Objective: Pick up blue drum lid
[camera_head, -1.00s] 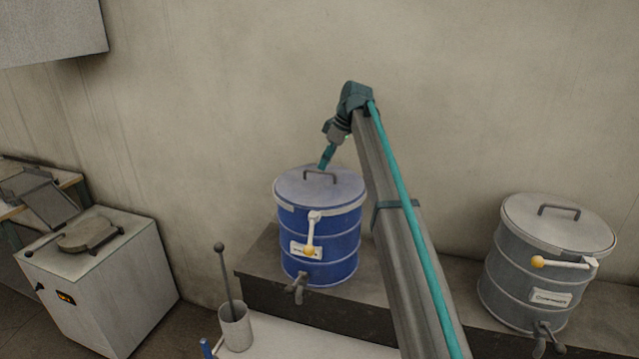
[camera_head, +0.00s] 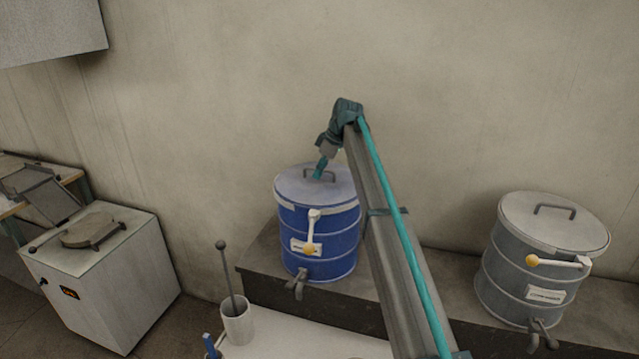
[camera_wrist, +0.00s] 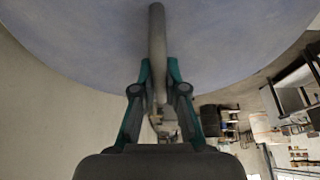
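The blue drum (camera_head: 320,232) stands on a dark ledge against the wall. Its grey-blue lid (camera_head: 296,188) lies on top and carries a bar handle (camera_head: 331,175). In the wrist view, the handle (camera_wrist: 157,35) runs between the two teal fingers of my gripper (camera_wrist: 158,72), with the lid (camera_wrist: 80,40) filling the top. The fingers are close to both sides of the bar; I cannot tell whether they press on it.
A grey drum (camera_head: 537,270) with its own lid stands on the ledge (camera_head: 440,265) at the right. A white cup (camera_head: 237,322) holding a ball-ended rod stands on the white table (camera_head: 290,340) in front. A white box-like machine (camera_head: 105,285) is at the left.

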